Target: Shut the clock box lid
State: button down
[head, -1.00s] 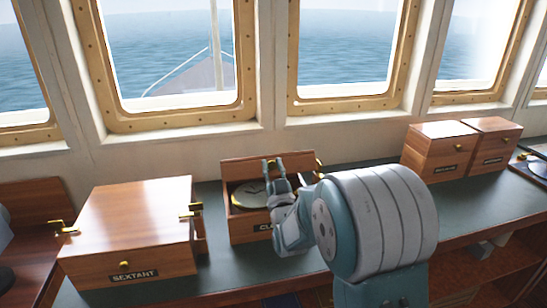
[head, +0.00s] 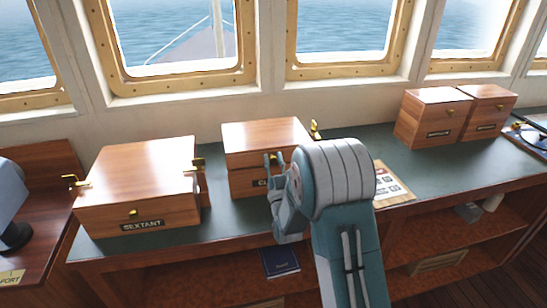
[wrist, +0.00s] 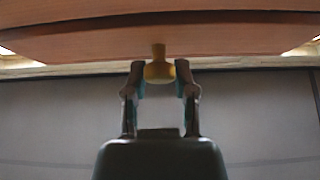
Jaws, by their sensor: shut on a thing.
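The wooden clock box (head: 243,184) stands on the dark green counter top, its front label partly hidden by my gripper. Its lid (head: 262,134) lies down over the box; I cannot tell whether a thin gap is left at the front. The clock inside is hidden. My gripper (head: 276,160) is at the front edge of the lid. In the wrist view my gripper (wrist: 160,76) has its fingers on both sides of the lid's brass knob (wrist: 158,72) and is shut on it. The lid (wrist: 160,38) spans the top of that view.
The sextant box (head: 140,170), with its lid down, stands to the left. Two smaller wooden boxes (head: 432,118) (head: 487,112) stand at the right. A printed sheet (head: 392,184) lies on the counter right of my arm. A blue book (head: 280,262) is on the shelf below.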

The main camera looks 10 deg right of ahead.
jog(key=shift+f, duration=0.1)
jog(key=shift+c, duration=2.2)
grip_release()
jog(key=shift+w+a, duration=0.1)
jog(key=shift+w, duration=0.05)
jog(key=s, duration=1.3)
jog(key=shift+f, duration=0.35)
jog(key=shift+r, duration=0.1)
